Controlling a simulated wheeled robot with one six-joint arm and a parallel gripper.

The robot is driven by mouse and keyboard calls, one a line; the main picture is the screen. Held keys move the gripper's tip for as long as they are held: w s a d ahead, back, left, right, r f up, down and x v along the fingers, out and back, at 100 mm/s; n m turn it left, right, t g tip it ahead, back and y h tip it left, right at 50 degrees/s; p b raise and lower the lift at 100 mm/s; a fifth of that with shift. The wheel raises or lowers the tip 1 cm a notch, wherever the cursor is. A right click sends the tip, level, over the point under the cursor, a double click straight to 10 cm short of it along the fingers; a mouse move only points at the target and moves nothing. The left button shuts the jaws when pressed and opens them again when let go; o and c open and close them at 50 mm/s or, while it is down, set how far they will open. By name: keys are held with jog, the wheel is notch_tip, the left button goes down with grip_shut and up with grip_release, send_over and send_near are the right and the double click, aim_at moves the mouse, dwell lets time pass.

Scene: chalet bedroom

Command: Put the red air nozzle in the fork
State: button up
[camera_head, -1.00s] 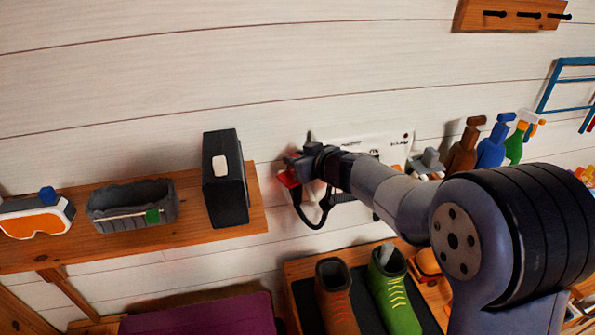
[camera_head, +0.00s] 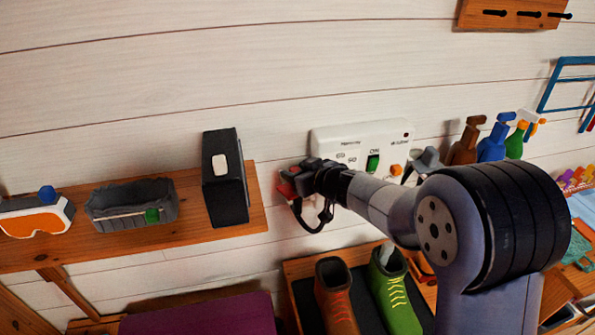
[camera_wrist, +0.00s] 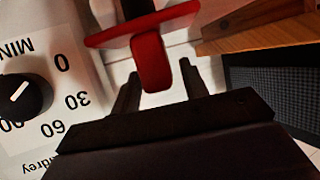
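The red air nozzle (camera_head: 288,187) is at my gripper's tip in the head view. In the wrist view the nozzle (camera_wrist: 151,58) has a wide flange and a stem between my two dark fingers.
The white panel (camera_head: 340,140) has a green switch and an orange button; a black dial (camera_wrist: 24,97) shows close in the wrist view. A wooden shelf (camera_head: 110,240) holds a black box (camera_head: 225,180). Boots (camera_head: 392,290) stand below. Spray bottles (camera_head: 490,145) stand right.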

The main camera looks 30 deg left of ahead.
jog(key=shift+o, duration=0.4)
jog(key=shift+r, duration=0.2)
jog(key=v, duration=1.2)
jog(key=shift+s, duration=0.1)
